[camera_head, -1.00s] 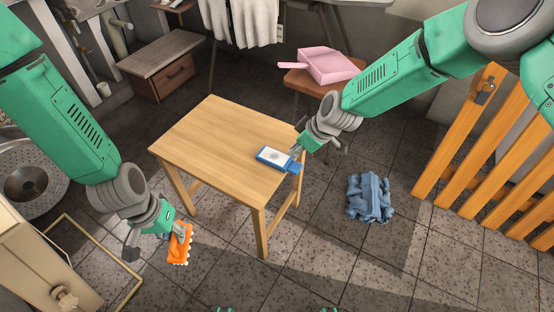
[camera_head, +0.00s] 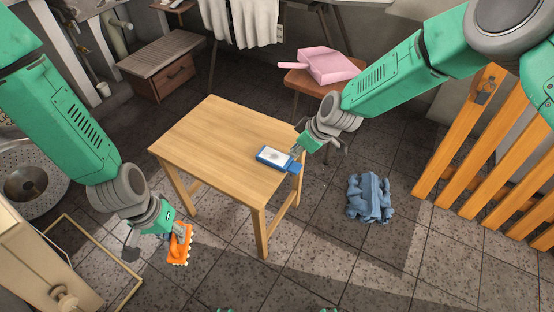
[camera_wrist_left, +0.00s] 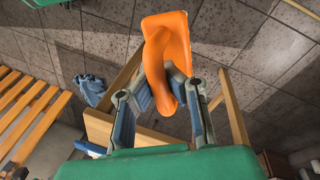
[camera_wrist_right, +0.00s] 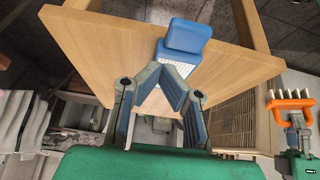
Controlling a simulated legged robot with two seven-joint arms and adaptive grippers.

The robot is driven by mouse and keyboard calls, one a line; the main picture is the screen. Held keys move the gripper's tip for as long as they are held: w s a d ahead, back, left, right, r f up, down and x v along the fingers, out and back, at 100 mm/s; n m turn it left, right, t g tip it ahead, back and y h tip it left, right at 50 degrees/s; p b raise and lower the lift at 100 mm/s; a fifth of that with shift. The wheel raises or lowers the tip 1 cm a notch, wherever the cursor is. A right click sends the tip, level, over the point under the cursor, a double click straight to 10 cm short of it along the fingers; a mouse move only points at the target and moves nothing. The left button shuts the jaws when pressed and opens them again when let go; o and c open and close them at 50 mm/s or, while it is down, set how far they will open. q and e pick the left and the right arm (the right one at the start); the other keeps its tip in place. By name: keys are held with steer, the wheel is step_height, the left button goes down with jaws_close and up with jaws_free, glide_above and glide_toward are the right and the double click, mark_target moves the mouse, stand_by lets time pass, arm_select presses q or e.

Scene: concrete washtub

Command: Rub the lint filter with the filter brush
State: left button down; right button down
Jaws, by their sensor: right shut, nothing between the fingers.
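The lint filter (camera_head: 275,158), a blue frame with a pale mesh and a blue tab, lies on the wooden table near its right edge. Its tab (camera_wrist_right: 187,36) also shows in the right wrist view, just beyond my right fingers. My right gripper (camera_head: 296,150) is at the table edge beside the filter, its fingertips close together with nothing held; whether they touch the filter is unclear. The filter brush (camera_head: 179,243), orange with pale bristles, is in my left gripper (camera_head: 176,230), left of the table. In the left wrist view the fingers close on its orange handle (camera_wrist_left: 165,60).
The wooden table (camera_head: 215,140) is bare apart from the filter. A pink dustpan (camera_head: 327,65) rests on a stool behind my right arm. A crumpled blue cloth (camera_head: 369,198) lies on the floor. Orange slats (camera_head: 480,150) stand at the right, a round metal basin (camera_head: 28,185) at the left.

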arm_select(q)
steer(key=shift+f+b, duration=0.65)
steer(key=shift+f, duration=0.1)
arm_select(e)
steer(key=shift+f, duration=1)
arm_select(q)
steer(key=w+d+r, duration=0.3)
steer(key=d, duration=0.8)
steer(key=w+d+r, duration=0.2)
steer(key=d+r, duration=0.2)
steer(key=d, duration=0.6)
arm_select(e)
steer(key=shift+d, duration=0.1)
arm_select(q)
steer(key=w+d+r, duration=0.1)
steer(key=w+r, duration=0.3)
steer(key=w, duration=0.7)
steer(key=w+d+r, duration=0.1)
steer(key=w+r, duration=0.4)
steer(key=w, duration=0.6)
glide_above(277, 151)
steer(key=shift+h, duration=0.4)
steer(key=shift+f, duration=3.1)
steer(key=shift+f, duration=1)
